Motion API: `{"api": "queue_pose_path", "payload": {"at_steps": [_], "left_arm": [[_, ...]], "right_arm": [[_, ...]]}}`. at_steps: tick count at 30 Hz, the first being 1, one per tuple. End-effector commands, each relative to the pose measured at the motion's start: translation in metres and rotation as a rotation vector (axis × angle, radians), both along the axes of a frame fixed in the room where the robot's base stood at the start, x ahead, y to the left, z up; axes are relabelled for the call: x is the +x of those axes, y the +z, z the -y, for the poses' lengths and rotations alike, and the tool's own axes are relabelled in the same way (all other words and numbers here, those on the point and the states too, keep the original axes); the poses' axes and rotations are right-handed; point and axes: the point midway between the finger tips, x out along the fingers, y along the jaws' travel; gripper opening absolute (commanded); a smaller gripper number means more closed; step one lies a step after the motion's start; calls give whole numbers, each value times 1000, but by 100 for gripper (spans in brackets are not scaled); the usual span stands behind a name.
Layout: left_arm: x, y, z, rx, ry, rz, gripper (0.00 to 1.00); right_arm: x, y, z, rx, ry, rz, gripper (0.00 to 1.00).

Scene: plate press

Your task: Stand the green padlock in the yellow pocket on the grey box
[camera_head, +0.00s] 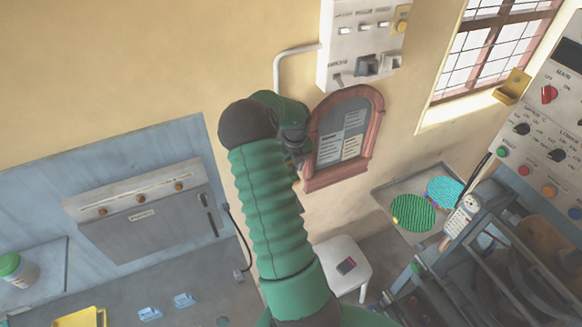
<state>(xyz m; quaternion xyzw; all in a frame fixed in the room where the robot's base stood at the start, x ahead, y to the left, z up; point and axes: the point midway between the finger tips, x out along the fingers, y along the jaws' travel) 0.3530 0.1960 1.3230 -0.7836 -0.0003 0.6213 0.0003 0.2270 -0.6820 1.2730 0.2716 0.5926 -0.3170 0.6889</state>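I cannot make out a green padlock in this view. A grey box (347,52) with switches hangs on the wall at the top, and a small yellow piece (402,19) sits at its right side. A yellow open-topped holder (512,87) is by the window sill, left of the large control panel. I cannot tell which is the pocket. My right gripper (297,150) is at the end of the green arm, in front of the red-framed notice board and below the grey box. It is small and partly hidden by the arm, so its fingers cannot be read. My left gripper is out of view.
A grey panel unit (150,215) is on the left, with a yellow tray (82,318) at the bottom left. Dark machinery (510,255) fills the lower right. The wall at upper left is bare.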

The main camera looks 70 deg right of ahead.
Motion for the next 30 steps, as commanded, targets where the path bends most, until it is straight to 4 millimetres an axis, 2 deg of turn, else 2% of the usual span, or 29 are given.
{"api": "queue_pose_path", "payload": {"at_steps": [9,13,14,18,24,27,30], "left_arm": [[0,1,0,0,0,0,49],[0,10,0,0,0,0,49],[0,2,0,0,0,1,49],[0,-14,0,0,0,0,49],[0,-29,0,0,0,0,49],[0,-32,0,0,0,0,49],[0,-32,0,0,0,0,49]], "right_arm": [[0,0,1,1,0,0,53],[0,17,1,-1,1,1,53],[0,17,1,-2,1,1,53],[-3,51,-4,-6,3,3,53],[-9,103,-11,-5,2,2,53],[-10,120,-13,-2,2,2,53],[-12,129,-14,0,0,0,53]]}}
